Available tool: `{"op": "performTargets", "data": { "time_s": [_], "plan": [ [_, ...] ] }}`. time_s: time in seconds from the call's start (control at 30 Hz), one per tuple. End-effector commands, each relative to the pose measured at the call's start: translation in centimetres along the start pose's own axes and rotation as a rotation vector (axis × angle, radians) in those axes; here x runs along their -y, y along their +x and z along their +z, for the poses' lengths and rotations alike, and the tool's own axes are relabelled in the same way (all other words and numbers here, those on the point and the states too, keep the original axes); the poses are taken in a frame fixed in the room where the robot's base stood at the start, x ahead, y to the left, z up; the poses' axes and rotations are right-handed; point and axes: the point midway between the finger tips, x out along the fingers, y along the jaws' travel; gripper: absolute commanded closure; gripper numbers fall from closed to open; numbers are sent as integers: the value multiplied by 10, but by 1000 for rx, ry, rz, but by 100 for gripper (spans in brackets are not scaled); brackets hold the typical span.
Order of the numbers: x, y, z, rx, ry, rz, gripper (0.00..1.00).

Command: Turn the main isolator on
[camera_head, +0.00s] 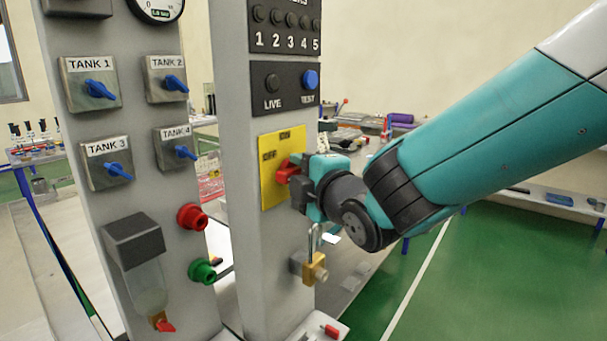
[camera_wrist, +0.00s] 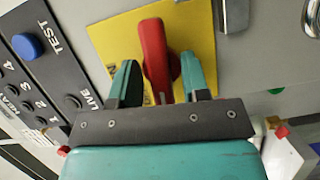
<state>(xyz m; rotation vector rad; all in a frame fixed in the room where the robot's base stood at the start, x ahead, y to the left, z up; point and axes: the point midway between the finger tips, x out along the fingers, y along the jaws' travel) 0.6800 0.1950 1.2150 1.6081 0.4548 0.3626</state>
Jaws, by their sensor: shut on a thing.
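The main isolator is a red rotary handle (camera_head: 285,171) on a yellow plate (camera_head: 269,191) marked ON and OFF, fixed to the grey right-hand column. My gripper (camera_head: 297,181) reaches it from the right and is shut on the handle. In the wrist view the red handle (camera_wrist: 153,48) stands between the two teal fingers of my gripper (camera_wrist: 161,78), over the yellow plate (camera_wrist: 112,32). The fingers and palm hide part of the handle and plate, so I cannot tell its exact angle against the markings.
A brass padlock (camera_head: 315,269) hangs below the plate. Above it is a black panel with a blue TEST button (camera_head: 310,80) and LIVE lamp (camera_head: 272,82). The left column holds blue tank valves (camera_head: 99,89) and red (camera_head: 191,216) and green (camera_head: 202,271) knobs. Green floor (camera_head: 480,280) lies clear at right.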

Motion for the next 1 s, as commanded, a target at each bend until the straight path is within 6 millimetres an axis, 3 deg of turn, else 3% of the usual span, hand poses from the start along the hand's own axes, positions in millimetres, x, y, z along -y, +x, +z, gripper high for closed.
{"op": "performTargets", "data": {
  "time_s": [1.0],
  "plan": [
    [-1,0,2,0,857,-356,81]
  ]
}}
